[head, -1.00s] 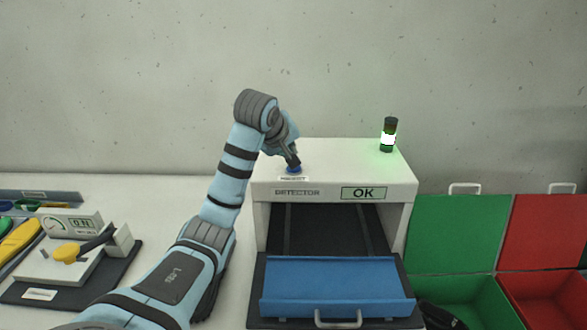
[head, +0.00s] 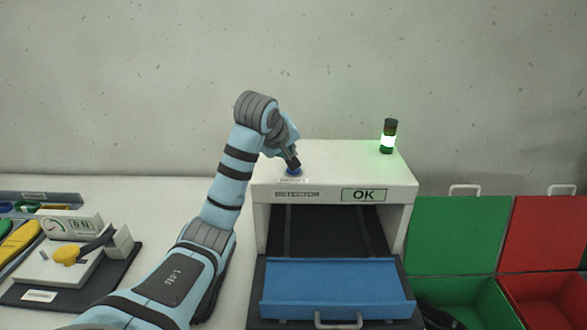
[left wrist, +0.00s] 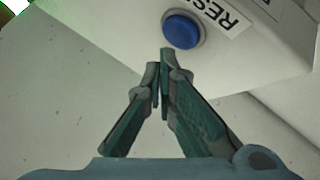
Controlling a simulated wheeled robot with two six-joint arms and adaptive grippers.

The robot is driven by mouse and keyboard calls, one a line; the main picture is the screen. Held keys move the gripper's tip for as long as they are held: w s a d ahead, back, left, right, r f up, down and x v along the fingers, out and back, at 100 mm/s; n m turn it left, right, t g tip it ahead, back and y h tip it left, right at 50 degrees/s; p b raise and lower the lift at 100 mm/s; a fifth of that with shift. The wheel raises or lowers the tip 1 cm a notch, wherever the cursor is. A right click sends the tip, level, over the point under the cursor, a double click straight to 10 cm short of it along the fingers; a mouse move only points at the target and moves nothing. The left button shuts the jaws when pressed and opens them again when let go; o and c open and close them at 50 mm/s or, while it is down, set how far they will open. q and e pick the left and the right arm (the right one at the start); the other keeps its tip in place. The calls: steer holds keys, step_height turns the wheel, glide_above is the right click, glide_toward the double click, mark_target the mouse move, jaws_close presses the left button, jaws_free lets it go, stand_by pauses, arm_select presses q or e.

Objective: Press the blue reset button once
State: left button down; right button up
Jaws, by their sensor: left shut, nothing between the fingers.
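The blue reset button (head: 294,170) sits on top of the white detector box (head: 345,160), near its front left. In the left wrist view the round button (left wrist: 183,29) shows in full beside a RESET label (left wrist: 222,12). My left gripper (head: 296,163) is shut and empty, pointing down at the button. In the left wrist view its fingertips (left wrist: 159,62) appear just short of the button's edge. Whether they touch it I cannot tell. My right gripper is not in view.
The detector shows OK on its panel (head: 364,195) and a green-lit lamp tower (head: 388,137). A blue tray (head: 335,282) is at its front opening. Green (head: 458,235) and red (head: 541,233) bins stand right. A gauge device (head: 72,226) sits at left.

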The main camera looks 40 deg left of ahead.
arm_select(q)
steer(key=shift+f, duration=0.2)
steer(key=shift+f, duration=0.25)
steer(key=shift+f, duration=0.5)
stand_by(0.6)
steer(key=shift+r+p, duration=0.95)
step_height(320, 180, up, 5)
steer(key=p, duration=0.5)
steer(key=shift+r+p, duration=0.15)
steer(key=shift+p, duration=0.2)
